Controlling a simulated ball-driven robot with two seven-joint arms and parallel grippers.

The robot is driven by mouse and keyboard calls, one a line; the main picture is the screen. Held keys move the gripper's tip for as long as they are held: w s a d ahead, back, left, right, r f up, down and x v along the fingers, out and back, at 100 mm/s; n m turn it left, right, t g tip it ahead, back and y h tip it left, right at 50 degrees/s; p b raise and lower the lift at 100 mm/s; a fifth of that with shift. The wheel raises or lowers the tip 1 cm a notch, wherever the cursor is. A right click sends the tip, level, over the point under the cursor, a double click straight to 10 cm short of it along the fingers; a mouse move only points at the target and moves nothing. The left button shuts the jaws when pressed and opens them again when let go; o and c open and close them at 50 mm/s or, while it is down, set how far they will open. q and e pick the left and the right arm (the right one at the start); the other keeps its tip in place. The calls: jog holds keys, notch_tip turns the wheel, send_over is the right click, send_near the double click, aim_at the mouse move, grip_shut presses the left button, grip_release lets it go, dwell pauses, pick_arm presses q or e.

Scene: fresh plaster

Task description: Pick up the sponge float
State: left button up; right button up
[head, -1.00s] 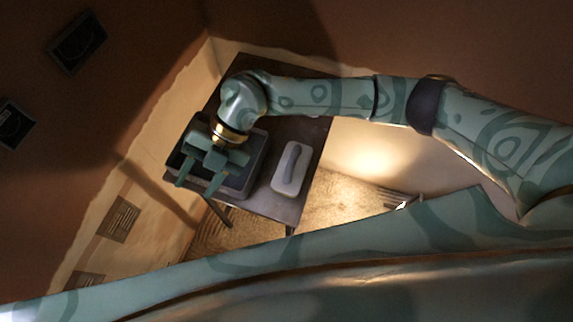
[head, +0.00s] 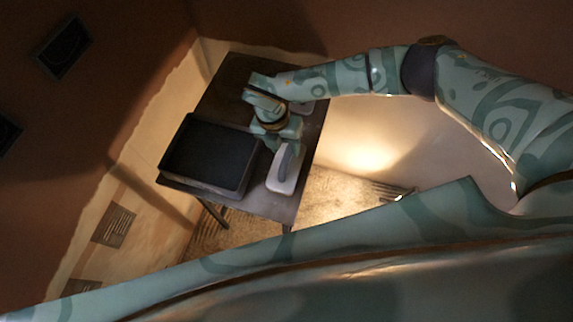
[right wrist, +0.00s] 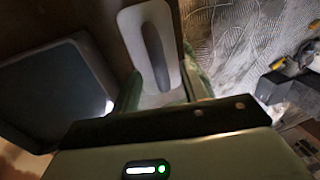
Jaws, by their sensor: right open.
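A pale float with a grey handle, which I take for the sponge float (head: 285,183), lies on the dark table (head: 228,75) near its front right edge. It also shows in the right wrist view (right wrist: 133,30), its handle running lengthwise. My right gripper (head: 281,143) is at the far end of the float, above it, and covers that end in the head view. In the right wrist view the gripper (right wrist: 165,88) has its green fingers apart, one on each side of the float's near end. Nothing is held; contact cannot be told. My left gripper is not in view.
A black tray (head: 169,145) stands on the table left of the float. Another pale item (head: 307,107) lies behind my right wrist, partly hidden. A pronged metal tool (head: 388,190) is on the floor at right. The table's far left part is clear.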

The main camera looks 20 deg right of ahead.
aim_at(287, 153)
jog(key=f, duration=0.3)
jog(key=f+b, duration=0.1)
jog(key=f, duration=0.1)
jog(key=shift+s+d, duration=0.1)
jog(key=shift+d, duration=0.3)
grip_shut()
jog(key=shift+r, duration=0.15)
